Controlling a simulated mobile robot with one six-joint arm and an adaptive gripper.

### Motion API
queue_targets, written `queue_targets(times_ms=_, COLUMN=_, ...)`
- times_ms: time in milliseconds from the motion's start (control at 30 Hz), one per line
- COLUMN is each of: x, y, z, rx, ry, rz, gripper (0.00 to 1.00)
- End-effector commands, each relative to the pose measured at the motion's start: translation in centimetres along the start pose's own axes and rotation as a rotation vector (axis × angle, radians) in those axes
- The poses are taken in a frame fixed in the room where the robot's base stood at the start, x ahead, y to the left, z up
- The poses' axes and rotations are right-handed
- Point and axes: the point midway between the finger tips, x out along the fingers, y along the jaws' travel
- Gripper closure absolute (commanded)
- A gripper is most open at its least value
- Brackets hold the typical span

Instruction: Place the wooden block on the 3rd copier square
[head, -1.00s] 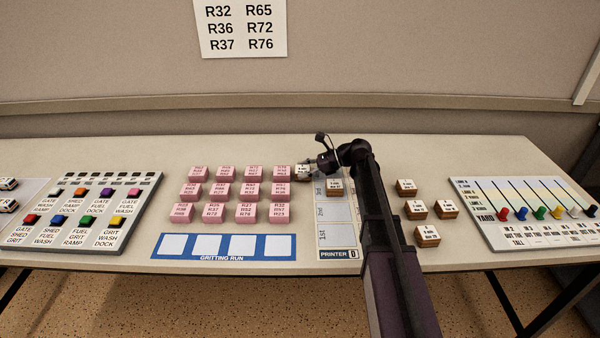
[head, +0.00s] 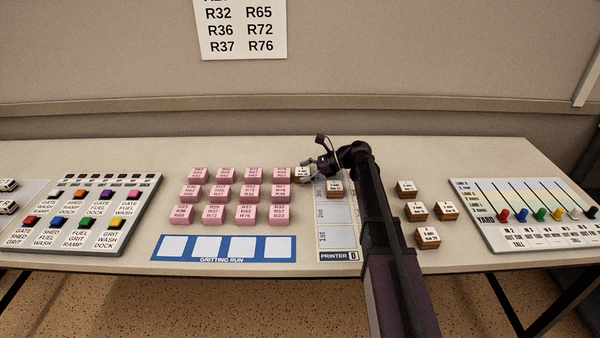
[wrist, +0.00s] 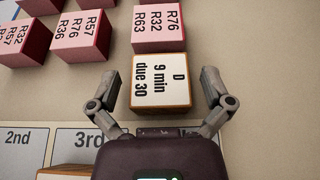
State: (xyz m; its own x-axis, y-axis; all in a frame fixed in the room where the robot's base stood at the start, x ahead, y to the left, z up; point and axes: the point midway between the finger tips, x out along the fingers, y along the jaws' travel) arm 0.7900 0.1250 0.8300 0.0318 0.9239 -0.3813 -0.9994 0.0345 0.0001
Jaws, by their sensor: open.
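A wooden block (wrist: 160,82) with a white top reading "D 9 min due 30" stands between my gripper's open fingers (wrist: 160,77) in the wrist view, with gaps on both sides. In the head view, the block (head: 302,172) is at the right end of the back pink row, partly behind my gripper (head: 311,172). The printer strip (head: 325,238) has squares marked 1st, 2nd and 3rd; the 3rd label (wrist: 88,140) shows in the wrist view. Another wooden block (head: 335,188) sits on the strip beside the 3rd label; only its edge shows in the wrist view (wrist: 62,173).
Rows of pink blocks (head: 245,193) stand left of the strip, one close behind the held-over block. Several wooden blocks (head: 428,236) stand right of my arm. A gritting run board (head: 222,255), a button panel (head: 90,220) and a yard board (head: 525,210) flank them.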

Motion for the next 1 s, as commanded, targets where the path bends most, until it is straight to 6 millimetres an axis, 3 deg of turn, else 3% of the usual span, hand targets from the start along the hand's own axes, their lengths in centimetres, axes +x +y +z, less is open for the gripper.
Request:
queue_targets(times_ms=267, x=-2.2, y=0.0, z=0.4, rx=0.001, ry=0.000, rz=-0.001, gripper=0.00)
queue_targets(times_ms=800, x=-10.5, y=-0.1, z=0.4, rx=0.001, ry=0.000, rz=-0.001, gripper=0.00)
queue_targets(times_ms=1000, x=-11.8, y=0.0, z=0.3, rx=-0.001, ry=0.000, rz=0.001, gripper=0.00)
